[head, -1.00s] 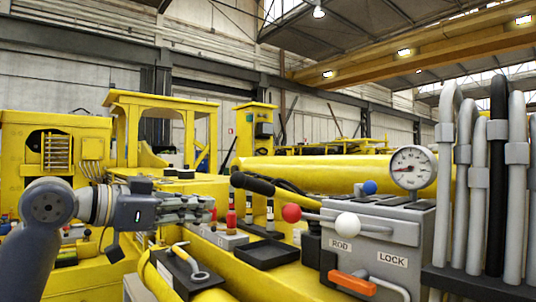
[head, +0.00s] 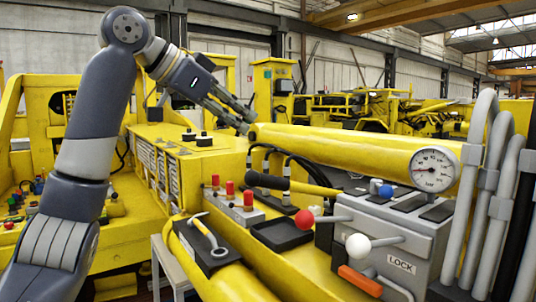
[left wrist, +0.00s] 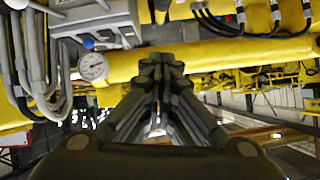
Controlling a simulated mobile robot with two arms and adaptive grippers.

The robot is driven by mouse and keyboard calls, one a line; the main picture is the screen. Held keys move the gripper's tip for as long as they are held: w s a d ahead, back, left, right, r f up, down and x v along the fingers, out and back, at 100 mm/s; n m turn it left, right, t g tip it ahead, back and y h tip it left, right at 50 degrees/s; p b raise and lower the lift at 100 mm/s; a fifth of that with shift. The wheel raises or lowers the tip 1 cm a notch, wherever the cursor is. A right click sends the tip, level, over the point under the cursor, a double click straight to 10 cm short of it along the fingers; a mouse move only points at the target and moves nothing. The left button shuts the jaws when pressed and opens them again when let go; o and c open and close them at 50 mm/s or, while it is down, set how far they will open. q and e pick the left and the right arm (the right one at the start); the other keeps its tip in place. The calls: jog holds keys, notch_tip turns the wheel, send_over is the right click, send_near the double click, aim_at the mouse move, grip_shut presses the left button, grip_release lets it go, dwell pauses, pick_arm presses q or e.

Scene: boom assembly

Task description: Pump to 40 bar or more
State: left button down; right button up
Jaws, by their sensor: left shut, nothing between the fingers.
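The round pressure gauge (head: 435,170) stands on the grey valve block (head: 380,228); its red needle points left, and the figures are too small to read. It also shows in the left wrist view (left wrist: 93,67). A lever with a black grip (head: 268,179) and a yellow rod lies to the left of the block, probably the pump handle. My left gripper (head: 248,124) is shut and empty, raised above and behind that lever near the end of the thick yellow cylinder (head: 350,147). Its closed fingers (left wrist: 161,72) fill the middle of the left wrist view.
Levers with a red knob (head: 304,220) and a white knob (head: 358,246), and an orange handle (head: 360,281), stick out from the block. Grey hoses (head: 484,190) rise at right. Red-topped switches (head: 230,188) and a yellow-handled valve (head: 208,236) stand at centre left.

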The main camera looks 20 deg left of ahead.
pick_arm(q)
jog(key=p, duration=0.5)
send_over(268, 176)
jog(key=d, duration=0.2)
notch_tip(268, 176, down, 5)
jog(key=a+f, duration=0.1)
jog(key=f, duration=0.2)
jog(key=shift+w+a, duration=0.1)
jog(key=shift+a, duration=0.3)
jog(key=shift+a+f, duration=0.3)
jog(key=shift+f, duration=0.2)
jog(key=shift+d, duration=0.2)
